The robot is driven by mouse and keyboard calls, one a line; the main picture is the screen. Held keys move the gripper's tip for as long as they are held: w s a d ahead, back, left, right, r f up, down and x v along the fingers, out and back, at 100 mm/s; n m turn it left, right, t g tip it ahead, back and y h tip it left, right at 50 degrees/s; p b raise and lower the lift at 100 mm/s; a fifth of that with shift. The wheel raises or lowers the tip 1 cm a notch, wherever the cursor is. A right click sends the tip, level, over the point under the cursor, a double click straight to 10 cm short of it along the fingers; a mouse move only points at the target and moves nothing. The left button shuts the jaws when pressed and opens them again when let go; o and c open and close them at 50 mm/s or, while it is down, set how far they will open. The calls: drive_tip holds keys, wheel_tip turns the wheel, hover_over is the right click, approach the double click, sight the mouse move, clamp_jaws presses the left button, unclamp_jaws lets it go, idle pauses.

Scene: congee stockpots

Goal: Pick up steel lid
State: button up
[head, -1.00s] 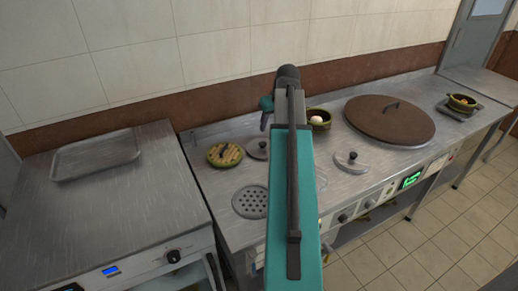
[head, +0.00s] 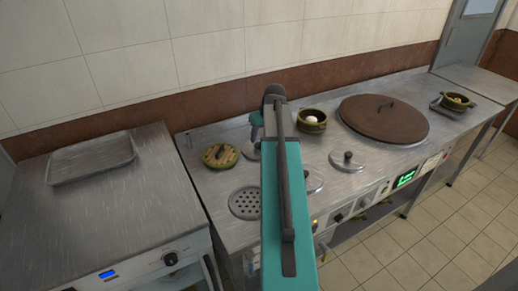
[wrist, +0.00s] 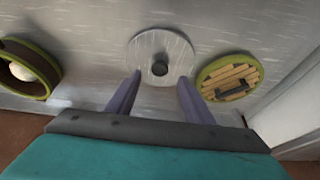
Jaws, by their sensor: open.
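Several round steel lids with dark knobs lie on the steel counter. One lies under my gripper, mostly hidden by my arm in the head view; in the wrist view this steel lid (wrist: 160,42) lies flat with its knob ahead of and between my fingers. My gripper (wrist: 159,80) is open and empty, with its fingertips at the lid's near edge in the picture. Another steel lid (head: 347,161) lies to the right in the head view. A third steel lid (head: 314,181) is partly hidden by my arm.
A wooden-slatted lid (head: 221,156) with a green rim lies left of my gripper. A green pot (head: 312,121) holding an egg and a large brown lid (head: 384,119) stand to the right. A drain grille (head: 245,204) lies in front. A tray (head: 92,159) rests on the left counter.

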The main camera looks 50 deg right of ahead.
sight(258, 144)
drive_tip(key=shift+w+f, duration=0.15)
drive_tip(key=shift+f, duration=0.25)
drive_tip(key=shift+d+f, duration=0.1)
drive_tip(key=shift+p+x, duration=0.45)
drive_tip(key=shift+x, duration=2.05)
drive_tip(key=c, duration=1.1)
drive_tip(key=shift+c, duration=0.2)
